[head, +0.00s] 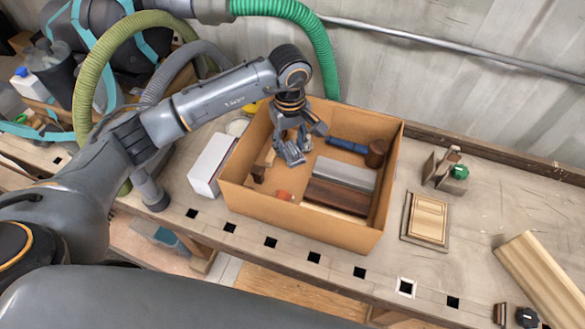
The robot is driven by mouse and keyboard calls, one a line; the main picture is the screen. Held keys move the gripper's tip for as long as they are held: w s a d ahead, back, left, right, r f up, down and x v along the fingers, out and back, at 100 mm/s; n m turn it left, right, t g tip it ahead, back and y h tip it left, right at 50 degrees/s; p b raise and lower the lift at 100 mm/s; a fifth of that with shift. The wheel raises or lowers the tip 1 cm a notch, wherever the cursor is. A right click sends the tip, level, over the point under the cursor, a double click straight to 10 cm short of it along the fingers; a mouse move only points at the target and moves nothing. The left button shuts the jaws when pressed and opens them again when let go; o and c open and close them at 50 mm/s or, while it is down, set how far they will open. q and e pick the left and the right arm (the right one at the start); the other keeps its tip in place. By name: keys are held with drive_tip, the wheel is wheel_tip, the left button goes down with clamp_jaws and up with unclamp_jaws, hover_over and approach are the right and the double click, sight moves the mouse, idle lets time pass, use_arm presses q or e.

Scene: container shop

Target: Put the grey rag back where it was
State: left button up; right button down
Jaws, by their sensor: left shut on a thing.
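My left gripper (292,150) reaches down from above into the open brown cardboard box (298,221) on the workbench. It is shut on a small grey thing that I take to be the grey rag (294,156); the grey fingers hide most of it and are hard to tell from it. The fingers are over the left-back part of the box, below its rim line in the picture. I cannot tell whether the rag touches the box floor. My right gripper is not in view.
The box also holds a grey slab (345,173), a dark brown block (337,196), a blue roll (347,146) and a brown cylinder (376,153). A white box (211,165) stands left of it. A framed wooden panel (428,217) lies right.

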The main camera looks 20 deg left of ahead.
use_arm(q)
hover_over(292, 171)
wheel_tip(292, 171, down, 4)
drive_tip(key=shift+f+p, duration=0.1)
drive_tip(key=shift+p, duration=0.3)
drive_tip(key=shift+f, duration=0.2)
drive_tip(key=shift+s+f, duration=0.1)
drive_tip(key=shift+f, duration=0.3)
wheel_tip(292, 171, down, 3)
drive_tip(key=shift+r+p, duration=0.1)
drive_tip(key=shift+p, duration=0.3)
drive_tip(key=shift+f+b, duration=0.25)
drive_tip(key=shift+b, duration=0.05)
drive_tip(key=o, duration=1)
drive_tip(key=shift+r, duration=0.1)
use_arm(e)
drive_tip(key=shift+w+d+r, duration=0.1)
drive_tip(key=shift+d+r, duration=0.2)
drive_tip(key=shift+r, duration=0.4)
